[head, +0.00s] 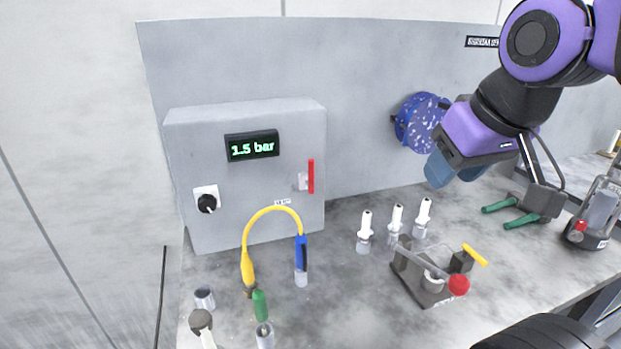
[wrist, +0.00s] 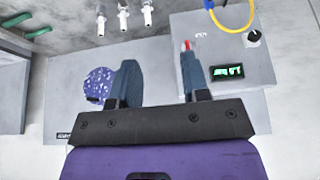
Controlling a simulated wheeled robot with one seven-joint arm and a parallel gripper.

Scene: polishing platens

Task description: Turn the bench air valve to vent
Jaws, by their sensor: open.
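A grey control box (head: 235,107) stands on the bench against the back panel, with a lit display (head: 252,146) reading 1.5 bar. A red lever handle (head: 311,177) on a pale mount sits upright on the right of its front face, probably the air valve. A small label (head: 283,202) lies below it, too small to read. My gripper (head: 456,172) is open and empty, to the right of the box and apart from the lever. In the wrist view, the open gripper (wrist: 160,75) has its right finger near the red lever (wrist: 187,45) in the picture, partly covering the box.
A black knob (head: 207,203) is on the box's left. A yellow hose (head: 272,209) arches in front of it. Several white-topped nozzles (head: 365,230) and a fixture with a red ball (head: 459,285) stand on the bench. A blue speckled disc (head: 420,118) hangs behind my gripper.

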